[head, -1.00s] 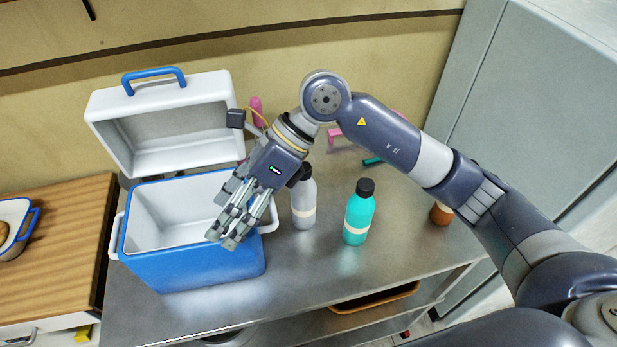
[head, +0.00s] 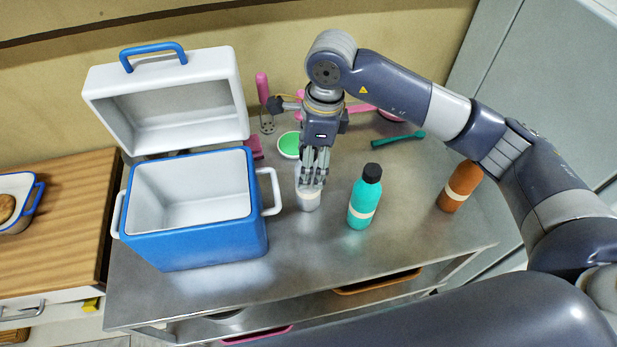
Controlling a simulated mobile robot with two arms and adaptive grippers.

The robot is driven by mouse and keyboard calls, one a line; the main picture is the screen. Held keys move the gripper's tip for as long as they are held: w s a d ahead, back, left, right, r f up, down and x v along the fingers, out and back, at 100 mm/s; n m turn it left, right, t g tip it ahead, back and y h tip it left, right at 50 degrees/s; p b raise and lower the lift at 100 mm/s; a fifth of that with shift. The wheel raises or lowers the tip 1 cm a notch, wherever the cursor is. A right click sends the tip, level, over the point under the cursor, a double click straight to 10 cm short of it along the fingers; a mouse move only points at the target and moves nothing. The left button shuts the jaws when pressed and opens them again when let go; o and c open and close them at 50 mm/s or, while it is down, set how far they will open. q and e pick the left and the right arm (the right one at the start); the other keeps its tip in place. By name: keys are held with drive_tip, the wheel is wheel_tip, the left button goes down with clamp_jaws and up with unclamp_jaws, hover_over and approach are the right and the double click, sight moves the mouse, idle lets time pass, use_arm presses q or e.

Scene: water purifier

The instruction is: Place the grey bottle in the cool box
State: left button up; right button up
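The grey bottle (head: 308,201) stands upright on the metal table, just right of the cool box. The cool box (head: 200,245) is blue with a white inside, its lid tipped back open, and it looks empty. My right gripper (head: 311,178) points down at the grey bottle. Its fingers hide the bottle's cap and upper part. I cannot tell whether they are closed around it or only in front of it. My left gripper is not in view.
A teal bottle (head: 364,200) stands close to the right of the grey bottle. A brown bottle (head: 460,188) stands further right. Pink utensils, a green-topped item (head: 289,145) and a green-handled tool (head: 398,141) lie behind. The table front is clear.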

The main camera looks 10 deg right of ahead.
drive_tip(key=shift+w+a+f+p, duration=0.15)
drive_tip(key=shift+f+p, duration=0.3)
drive_tip(key=shift+f, duration=0.7)
drive_tip(key=shift+a+f+p, duration=0.1)
drive_tip(key=shift+f+p, duration=0.3)
drive_tip(key=shift+f, duration=0.75)
drive_tip(key=c, duration=1.5)
drive_tip(key=shift+r, duration=0.1)
